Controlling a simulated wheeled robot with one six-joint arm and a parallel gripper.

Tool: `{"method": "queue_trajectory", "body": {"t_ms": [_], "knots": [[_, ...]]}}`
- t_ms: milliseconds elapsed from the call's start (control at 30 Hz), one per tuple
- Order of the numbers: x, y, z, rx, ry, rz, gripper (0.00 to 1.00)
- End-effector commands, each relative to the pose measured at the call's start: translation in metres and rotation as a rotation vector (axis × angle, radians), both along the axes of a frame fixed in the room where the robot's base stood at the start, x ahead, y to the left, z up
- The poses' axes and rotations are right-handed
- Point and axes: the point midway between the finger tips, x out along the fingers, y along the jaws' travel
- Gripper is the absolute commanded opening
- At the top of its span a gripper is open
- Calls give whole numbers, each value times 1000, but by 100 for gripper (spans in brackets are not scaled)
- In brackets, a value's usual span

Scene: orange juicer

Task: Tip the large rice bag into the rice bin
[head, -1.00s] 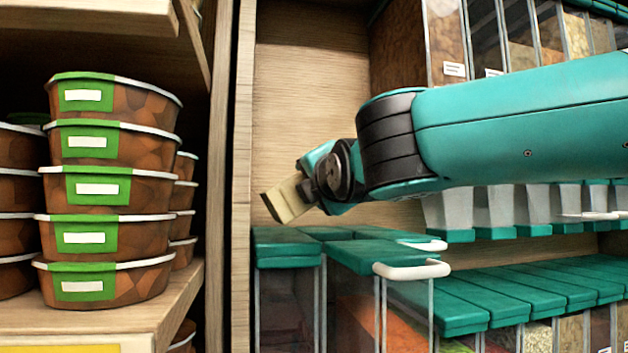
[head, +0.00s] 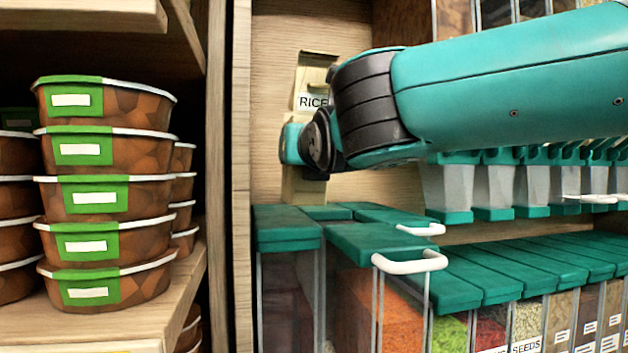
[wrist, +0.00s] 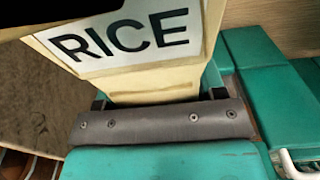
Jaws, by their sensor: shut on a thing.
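The rice bag is cream with a white RICE label (head: 310,102). In the head view it stands about upright at the left end of my arm, with my wrist hiding its middle. In the wrist view the rice bag (wrist: 150,83) leans slightly and its label faces the camera. My gripper (head: 306,168) is shut on the bag; in the wrist view my gripper (wrist: 160,100) shows at the bag's lower part, its fingertips mostly hidden. The bag is above the teal-lidded bins. I cannot tell which is the rice bin; no open bin shows.
Teal-lidded bins (head: 385,243) with white handles stand close below the bag. A wooden divider (head: 241,180) and stacked brown tubs (head: 105,205) with green labels are on the left. Clear dispensers (head: 490,190) hang behind my arm.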

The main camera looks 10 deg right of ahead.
Motion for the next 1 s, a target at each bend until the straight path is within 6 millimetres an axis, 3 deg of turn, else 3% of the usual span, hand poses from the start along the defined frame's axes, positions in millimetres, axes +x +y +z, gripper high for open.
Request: {"method": "queue_trajectory", "body": {"t_ms": [467,1000], "knots": [[-1,4,0,-32,-3,0,26],[-54,4,-1,-30,-3,3,26]]}}
